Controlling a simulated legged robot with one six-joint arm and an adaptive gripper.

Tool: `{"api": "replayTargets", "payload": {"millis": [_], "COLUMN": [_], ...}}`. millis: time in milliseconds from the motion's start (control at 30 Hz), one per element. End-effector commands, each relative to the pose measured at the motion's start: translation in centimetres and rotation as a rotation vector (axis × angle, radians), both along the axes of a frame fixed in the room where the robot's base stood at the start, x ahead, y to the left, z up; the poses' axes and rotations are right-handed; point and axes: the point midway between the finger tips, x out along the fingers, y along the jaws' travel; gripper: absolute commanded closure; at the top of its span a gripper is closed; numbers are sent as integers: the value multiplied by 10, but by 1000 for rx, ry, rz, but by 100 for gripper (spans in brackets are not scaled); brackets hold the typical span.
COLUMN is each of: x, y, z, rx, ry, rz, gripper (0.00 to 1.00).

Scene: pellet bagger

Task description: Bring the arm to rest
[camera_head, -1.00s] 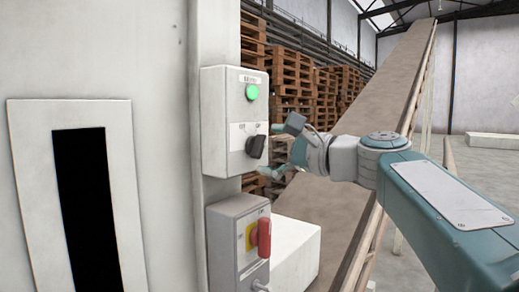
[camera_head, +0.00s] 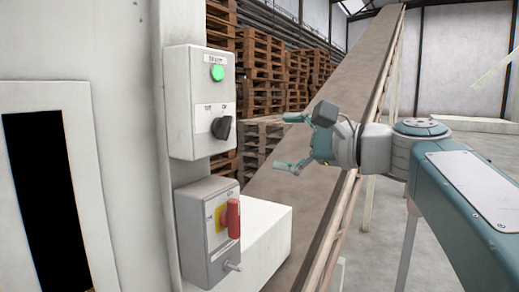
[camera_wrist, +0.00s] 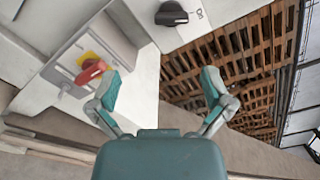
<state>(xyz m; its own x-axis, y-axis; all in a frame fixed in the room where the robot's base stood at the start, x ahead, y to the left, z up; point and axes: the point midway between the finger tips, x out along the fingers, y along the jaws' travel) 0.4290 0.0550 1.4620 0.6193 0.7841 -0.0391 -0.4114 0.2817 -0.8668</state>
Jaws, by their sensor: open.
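My gripper (camera_head: 284,141) is open and empty, to the right of the upper control box (camera_head: 197,140) and apart from it. Its two teal fingers also stand apart in the wrist view (camera_wrist: 160,85). The upper box carries a lit green lamp (camera_head: 217,73) and a black rotary knob (camera_head: 221,128). The knob also shows at the top of the wrist view (camera_wrist: 171,14). My teal and grey arm reaches in from the right of the head view.
Below is a second box (camera_head: 198,245) with a red handle (camera_head: 233,218) on a yellow plate. A white block (camera_head: 262,240) stands beside it. An inclined conveyor (camera_head: 345,85) runs behind my gripper. Stacked wooden pallets (camera_head: 262,62) stand at the back.

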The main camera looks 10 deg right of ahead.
Motion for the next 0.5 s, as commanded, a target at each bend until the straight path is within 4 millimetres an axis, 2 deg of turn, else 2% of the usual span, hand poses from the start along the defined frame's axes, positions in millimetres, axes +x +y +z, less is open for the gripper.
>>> {"api": "replayTargets", "payload": {"millis": [67,267,500], "x": [-7,-43,-102], "y": [7,17,1], "z": [-23,-123,-238], "rx": [-90,-512,-1060], "ry": [10,21,-29], "rz": [-7,4,137], "gripper": [0,0,0]}}
